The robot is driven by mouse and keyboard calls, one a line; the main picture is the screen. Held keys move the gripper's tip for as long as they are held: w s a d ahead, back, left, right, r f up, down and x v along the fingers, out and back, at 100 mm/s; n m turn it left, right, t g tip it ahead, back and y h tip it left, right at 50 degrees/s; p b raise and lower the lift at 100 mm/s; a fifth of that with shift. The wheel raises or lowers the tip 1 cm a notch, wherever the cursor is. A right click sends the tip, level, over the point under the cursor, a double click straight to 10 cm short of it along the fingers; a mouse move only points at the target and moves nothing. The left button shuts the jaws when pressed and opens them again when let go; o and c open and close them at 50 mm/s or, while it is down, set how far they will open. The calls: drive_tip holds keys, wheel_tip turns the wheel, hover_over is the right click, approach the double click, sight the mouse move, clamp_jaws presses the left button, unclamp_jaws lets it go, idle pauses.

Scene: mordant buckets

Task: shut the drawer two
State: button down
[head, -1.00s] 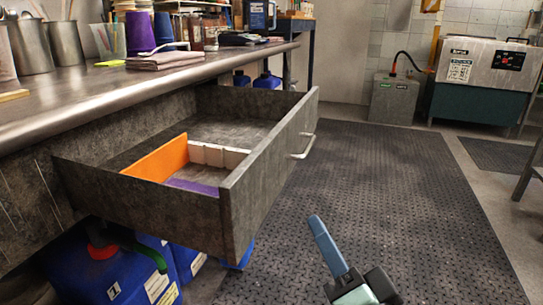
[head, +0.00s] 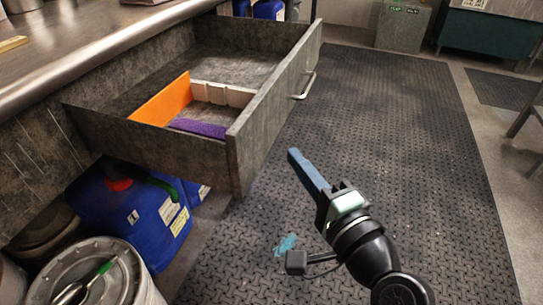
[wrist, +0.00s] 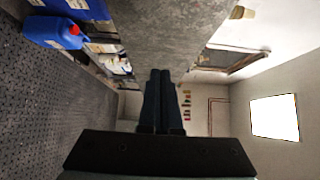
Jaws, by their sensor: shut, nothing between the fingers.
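A grey stone-patterned drawer (head: 275,100) stands pulled out from under the worktop in the head view. I cannot see a number on it. Its pale bar handle (head: 305,86) is on the front panel. Inside lie an orange divider (head: 160,101), a white divider (head: 222,94) and a purple strip (head: 200,128). My gripper (head: 293,154) is shut and empty, to the right of the drawer front's near end and apart from it in the picture. In the wrist view the closed fingers (wrist: 160,75) point toward a grey stone-patterned surface (wrist: 165,35).
Blue canisters (head: 135,210) and a lidded white bucket (head: 95,275) stand on the floor under the worktop. The worktop edge (head: 110,62) runs above the drawer. The dark rubber mat (head: 400,130) is clear to the right.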

sight(261, 138)
drive_tip(key=a, duration=0.1)
drive_tip(key=w+a+b, duration=0.1)
drive_tip(key=a, duration=0.1)
drive_tip(key=w+a, duration=0.1)
drive_tip(key=shift+w+a+b, duration=0.15)
drive_tip(key=shift+a+b, duration=0.15)
